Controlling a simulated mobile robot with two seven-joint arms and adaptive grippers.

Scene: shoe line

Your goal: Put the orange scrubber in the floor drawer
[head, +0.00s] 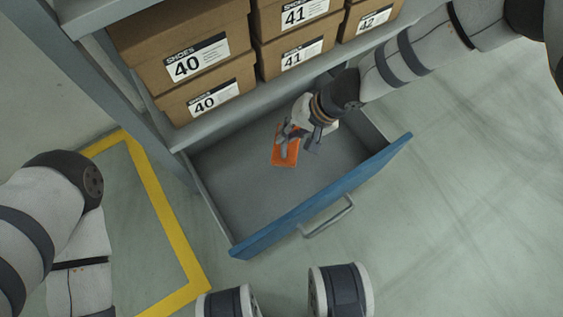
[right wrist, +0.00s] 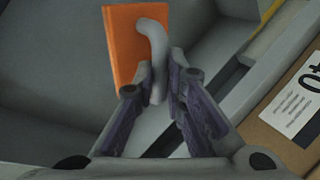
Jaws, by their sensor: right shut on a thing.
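The orange scrubber (head: 285,153) is a flat orange block with a grey curved handle. It is over the inside of the open floor drawer (head: 240,185), towards the back. My right gripper (head: 300,137) reaches in from the upper right and is shut on the scrubber's handle. In the right wrist view the fingers (right wrist: 160,85) close around the grey handle, and the orange block (right wrist: 122,45) lies beyond them. I cannot tell whether the block touches the drawer floor. My left arm is at the left edge of the head view; its gripper is not seen.
Brown shoe boxes (head: 183,60) marked 40, 41 and 42 stand on the shelf above the drawer. The drawer's blue front (head: 330,193) has a grey handle (head: 328,218). The rest of the drawer floor is empty. Yellow tape (head: 165,215) marks the floor at left.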

